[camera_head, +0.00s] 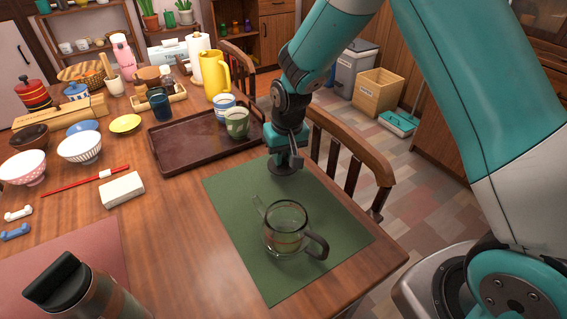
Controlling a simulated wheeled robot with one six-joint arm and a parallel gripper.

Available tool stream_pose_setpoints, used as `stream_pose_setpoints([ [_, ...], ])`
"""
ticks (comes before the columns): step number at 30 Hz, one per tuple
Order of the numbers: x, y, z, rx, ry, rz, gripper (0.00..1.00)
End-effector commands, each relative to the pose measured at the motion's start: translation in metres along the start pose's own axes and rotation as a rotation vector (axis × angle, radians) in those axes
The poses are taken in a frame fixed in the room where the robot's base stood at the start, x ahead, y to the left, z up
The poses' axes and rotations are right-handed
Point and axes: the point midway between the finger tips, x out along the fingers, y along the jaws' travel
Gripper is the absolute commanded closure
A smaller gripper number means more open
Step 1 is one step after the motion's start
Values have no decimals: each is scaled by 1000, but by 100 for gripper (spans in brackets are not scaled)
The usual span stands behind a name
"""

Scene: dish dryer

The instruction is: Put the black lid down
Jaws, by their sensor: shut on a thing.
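My gripper (288,155) points down over the far part of the green mat (232,190). It is shut on the black lid (284,168), a small dark disc that shows just under the fingers. The lid is at or just above the mat; I cannot tell whether it touches. The upper part of the lid is partly hidden by my gripper. A clear glass pot (285,235) with a dark handle and a spout stands on the mat, nearer the camera than the lid, with its top open.
A brown tray (180,160) with two cups (237,122) lies left of my gripper. A wooden chair (350,150) stands close at the right table edge. A dark flask (85,290) stands at the front left. Bare mat surrounds the glass pot.

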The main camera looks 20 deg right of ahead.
Motion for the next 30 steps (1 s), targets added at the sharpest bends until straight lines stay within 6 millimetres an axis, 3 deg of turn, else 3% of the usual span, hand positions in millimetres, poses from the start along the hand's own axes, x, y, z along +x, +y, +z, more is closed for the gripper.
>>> stream_pose_setpoints([
  [5, 26, 1, 3, 0, -2, 0, 100],
  [14, 28, 1, 3, 0, -1, 0, 100],
  [15, 29, 1, 3, 0, -1, 0, 74],
  [18, 28, 1, 3, 0, 0, 0, 51],
  [26, 28, 1, 3, 0, 0, 0, 51],
  [30, 17, 1, 2, 0, 3, -1, 51],
])
